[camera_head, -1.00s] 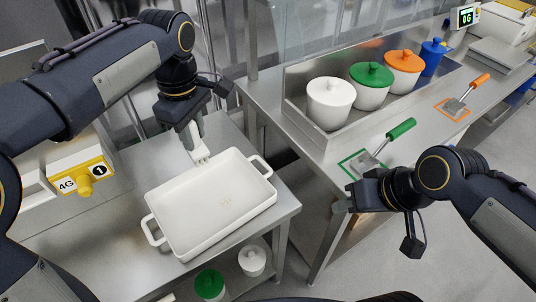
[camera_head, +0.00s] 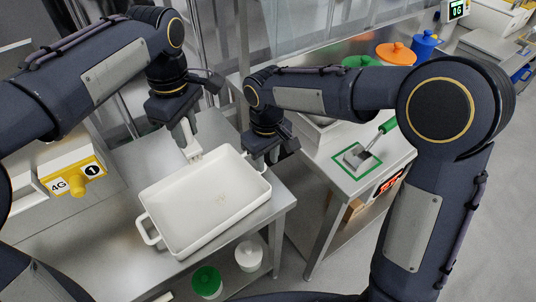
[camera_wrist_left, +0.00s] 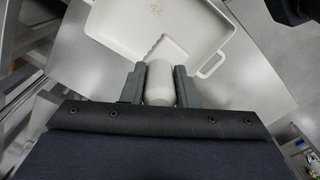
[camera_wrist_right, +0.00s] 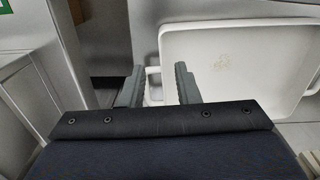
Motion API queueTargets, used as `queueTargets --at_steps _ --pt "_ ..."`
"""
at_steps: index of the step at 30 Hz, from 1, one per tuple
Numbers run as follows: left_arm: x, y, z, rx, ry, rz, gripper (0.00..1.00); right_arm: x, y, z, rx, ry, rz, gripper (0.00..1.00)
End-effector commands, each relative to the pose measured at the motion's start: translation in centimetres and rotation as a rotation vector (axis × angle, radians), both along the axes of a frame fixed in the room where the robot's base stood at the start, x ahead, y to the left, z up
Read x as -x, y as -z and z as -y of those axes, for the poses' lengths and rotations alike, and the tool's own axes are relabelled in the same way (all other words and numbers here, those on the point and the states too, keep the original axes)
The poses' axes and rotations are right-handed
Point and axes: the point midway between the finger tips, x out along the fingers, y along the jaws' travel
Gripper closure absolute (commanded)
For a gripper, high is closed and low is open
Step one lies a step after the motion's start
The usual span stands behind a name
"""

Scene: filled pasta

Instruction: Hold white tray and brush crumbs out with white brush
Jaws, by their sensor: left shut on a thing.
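The white tray (camera_head: 170,245) stands on the steel table, with small tan crumbs (camera_head: 221,198) near the middle of its floor. My left gripper (camera_head: 190,140) is shut on the handle of the white brush (camera_wrist_left: 158,82). The brush head (camera_head: 194,154) is at the tray's back rim; I cannot tell whether it touches. My right gripper (camera_wrist_right: 160,74) is open at the tray's right end. In the right wrist view the tray's handle (camera_wrist_right: 153,87) lies between its spread fingers. In the head view my right gripper partly hides that handle.
A yellow-fronted box marked 4G (camera_head: 75,180) stands left of the tray. A green-handled scraper (camera_head: 362,155) lies on the right counter. A green-lidded pot (camera_head: 207,283) and a white pot (camera_head: 248,256) are on the shelf below. Table is free left of the tray.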

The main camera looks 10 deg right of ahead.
Motion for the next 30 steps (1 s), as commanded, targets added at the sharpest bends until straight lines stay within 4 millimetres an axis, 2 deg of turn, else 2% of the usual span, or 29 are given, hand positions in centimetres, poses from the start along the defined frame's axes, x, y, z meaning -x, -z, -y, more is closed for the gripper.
queueTargets --at_steps 12,16,21,30 --pt "0.0 0.0 0.0 0.000 0.000 0.000 0.94 0.1 7.6 0.1 0.002 0.001 -0.005 0.71" --pt "0.0 0.0 0.0 0.000 0.000 0.000 0.94 0.1 9.4 0.1 0.001 0.002 -0.003 0.71" --pt "0.0 0.0 0.0 0.000 0.000 0.000 0.94 0.1 10.8 0.1 0.000 0.003 -0.001 0.71" --pt "0.0 0.0 0.0 0.000 0.000 0.000 0.94 0.1 11.1 0.1 -0.001 0.003 0.000 0.71"
